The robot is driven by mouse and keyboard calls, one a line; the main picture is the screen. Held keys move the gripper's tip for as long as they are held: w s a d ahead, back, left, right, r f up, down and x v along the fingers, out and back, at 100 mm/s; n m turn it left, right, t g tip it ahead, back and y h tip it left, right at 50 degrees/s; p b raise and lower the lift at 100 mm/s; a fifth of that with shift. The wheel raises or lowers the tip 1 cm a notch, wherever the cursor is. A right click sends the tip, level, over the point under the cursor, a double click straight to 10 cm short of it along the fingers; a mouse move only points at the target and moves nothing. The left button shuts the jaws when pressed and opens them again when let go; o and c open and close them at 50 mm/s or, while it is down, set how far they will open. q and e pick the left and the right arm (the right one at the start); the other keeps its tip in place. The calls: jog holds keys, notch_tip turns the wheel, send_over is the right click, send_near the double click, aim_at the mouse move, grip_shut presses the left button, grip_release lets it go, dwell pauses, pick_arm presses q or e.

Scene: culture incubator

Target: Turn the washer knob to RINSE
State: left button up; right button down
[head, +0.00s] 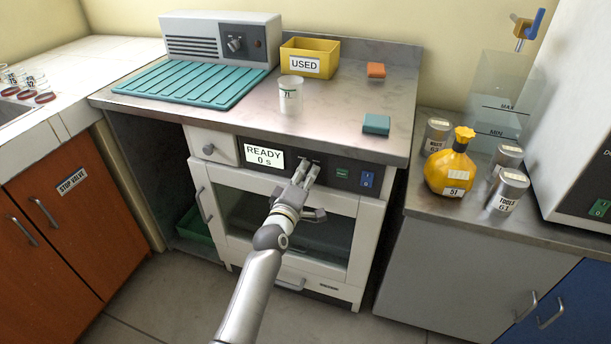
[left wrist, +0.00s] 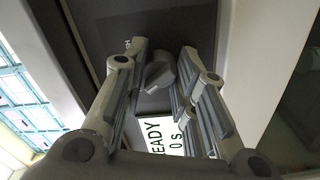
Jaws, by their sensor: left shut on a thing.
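The washer (head: 223,172) is the white front-loading unit under the steel counter, with a dark control panel and a display (head: 264,157) reading "READY 0 s". The display also shows, partly covered, in the left wrist view (left wrist: 170,137). My left gripper (head: 305,173) is at the panel, just right of the display. In the left wrist view the dark grey washer knob (left wrist: 160,75) sits between the fingers, which are shut on it. The fingers mostly hide the knob in the head view. The labels around it cannot be read. My right gripper is not in view.
A green button (head: 342,174) and a blue switch (head: 367,180) are right of the knob. The washer door (head: 210,200) is closed. On the counter above stand a beaker (head: 291,95), a yellow USED bin (head: 325,70) and a teal sponge-like block (head: 376,124).

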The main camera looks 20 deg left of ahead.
pick_arm(q)
jog(key=o, duration=1)
jog(key=shift+o, duration=0.2)
jog(key=s, duration=1.2)
jog(key=shift+a, duration=0.2)
